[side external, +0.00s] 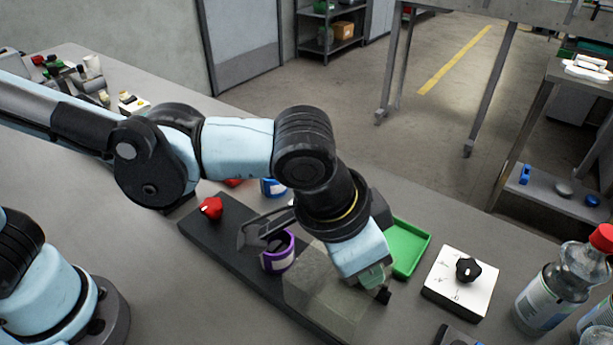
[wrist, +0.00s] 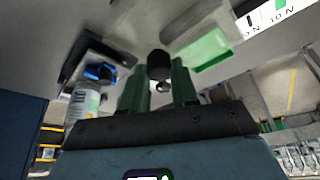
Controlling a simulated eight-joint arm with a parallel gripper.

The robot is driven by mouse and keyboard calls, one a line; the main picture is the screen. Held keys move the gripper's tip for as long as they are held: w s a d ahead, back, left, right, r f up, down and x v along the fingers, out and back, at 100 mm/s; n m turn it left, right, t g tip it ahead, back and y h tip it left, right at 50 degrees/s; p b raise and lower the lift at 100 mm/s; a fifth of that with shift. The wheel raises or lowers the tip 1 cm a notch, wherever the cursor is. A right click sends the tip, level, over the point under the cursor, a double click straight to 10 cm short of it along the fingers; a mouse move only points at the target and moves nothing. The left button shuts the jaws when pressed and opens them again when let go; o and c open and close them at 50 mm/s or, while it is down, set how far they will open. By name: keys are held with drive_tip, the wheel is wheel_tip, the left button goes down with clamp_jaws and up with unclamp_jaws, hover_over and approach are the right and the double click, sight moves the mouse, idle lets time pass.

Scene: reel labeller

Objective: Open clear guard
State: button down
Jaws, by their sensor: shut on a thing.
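The clear guard (side external: 322,298) is a see-through box-like cover at the right part of a dark base plate (side external: 222,243). My gripper (side external: 374,282) is at the guard's right side, pointing down. Its green fingers are shut on a black knob (side external: 384,296) beside the guard; the knob also shows between the fingertips (wrist: 158,82) in the wrist view (wrist: 159,64). A purple reel (side external: 279,257) stands on the plate left of the guard. My wrist hides part of the plate and guard, and I cannot tell how far the guard is tilted.
A red knob (side external: 210,207) sits on the plate's far left. A green tray (side external: 424,250) lies behind my gripper. A white box with a black knob (side external: 468,268) stands to the right, then bottles (side external: 546,294) at the right edge.

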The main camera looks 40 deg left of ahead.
drive_tip(key=c, duration=0.8)
unclamp_jaws()
drive_tip(key=shift+d, duration=0.2)
drive_tip(key=shift+c, duration=0.2)
drive_tip(key=shift+r, duration=0.1)
drive_tip(key=v, duration=1.2)
drive_tip(key=shift+w+a, duration=0.1)
drive_tip(key=shift+a, duration=0.05)
drive_tip(key=w+a+f+n+t, duration=0.1)
drive_tip(key=a+f+n, duration=0.1)
drive_tip(key=a, duration=0.7)
drive_tip(key=w+a+f+n+t+y, duration=0.1)
drive_tip(key=a+f, duration=0.4)
drive_tip(key=a, duration=0.5)
drive_tip(key=w+a+f+n+t+y, duration=0.1)
drive_tip(key=w+a+f+n, duration=0.1)
drive_tip(key=a, duration=0.8)
drive_tip(key=shift+w+f+n, duration=0.3)
drive_tip(key=shift+f+n, duration=0.4)
drive_tip(key=shift+n, duration=0.2)
